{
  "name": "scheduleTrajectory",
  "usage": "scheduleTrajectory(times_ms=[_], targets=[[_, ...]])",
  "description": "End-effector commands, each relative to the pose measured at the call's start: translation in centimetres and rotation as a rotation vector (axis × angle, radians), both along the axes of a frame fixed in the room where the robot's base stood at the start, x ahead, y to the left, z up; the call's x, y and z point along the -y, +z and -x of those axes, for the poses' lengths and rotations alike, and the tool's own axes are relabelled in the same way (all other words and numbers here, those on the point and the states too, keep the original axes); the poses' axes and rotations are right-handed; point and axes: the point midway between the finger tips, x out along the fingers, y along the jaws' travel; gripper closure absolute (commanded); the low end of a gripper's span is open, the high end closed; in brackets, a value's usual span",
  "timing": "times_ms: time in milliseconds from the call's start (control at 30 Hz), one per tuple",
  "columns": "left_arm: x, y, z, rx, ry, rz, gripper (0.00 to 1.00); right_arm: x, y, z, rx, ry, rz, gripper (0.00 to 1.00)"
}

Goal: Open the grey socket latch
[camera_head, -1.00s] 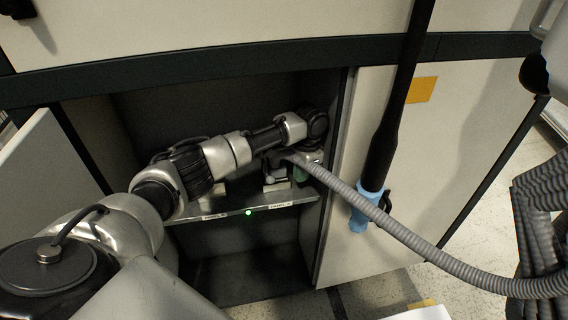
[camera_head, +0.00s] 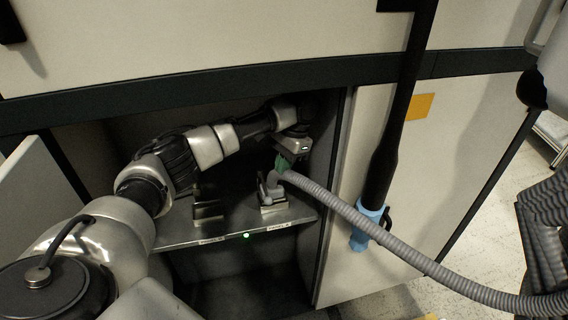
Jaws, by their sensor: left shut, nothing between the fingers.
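Two small metal sockets stand on a shelf (camera_head: 190,238) inside the open cabinet. The left socket (camera_head: 208,208) is dark with a pale metal base. The right socket (camera_head: 272,204) has a grey elbow piece on it, where the end of the grey ribbed hose (camera_head: 340,205) comes in. The grey latch is too small to tell apart from the socket, nor can I tell its position. My left gripper (camera_head: 283,164), with green at its tip, is shut and empty just above the right socket and hose end. My right gripper is not in view.
A black pole (camera_head: 398,120) with a blue lower end (camera_head: 367,228) hangs before the right cabinet door (camera_head: 350,275). The hose runs past it to the lower right. An open door (camera_head: 35,185) stands at the left. A green light (camera_head: 246,236) glows on the shelf edge.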

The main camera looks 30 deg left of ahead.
Motion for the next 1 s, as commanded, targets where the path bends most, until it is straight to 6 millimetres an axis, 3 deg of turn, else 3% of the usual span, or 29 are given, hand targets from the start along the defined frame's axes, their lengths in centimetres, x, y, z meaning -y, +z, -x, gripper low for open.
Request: scheduleTrajectory(times_ms=[200, 400, 1000], targets=[[-0.4, -3.8, 1.2, -0.004, 0.000, -0.001, 1.00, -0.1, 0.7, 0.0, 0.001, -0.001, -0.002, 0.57], [-0.6, -6.0, 1.8, -0.001, 0.000, 0.000, 1.00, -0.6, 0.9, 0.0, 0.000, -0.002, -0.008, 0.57], [-1.4, -6.5, 2.3, 0.000, -0.009, -0.002, 1.00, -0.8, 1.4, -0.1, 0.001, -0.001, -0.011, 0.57]])
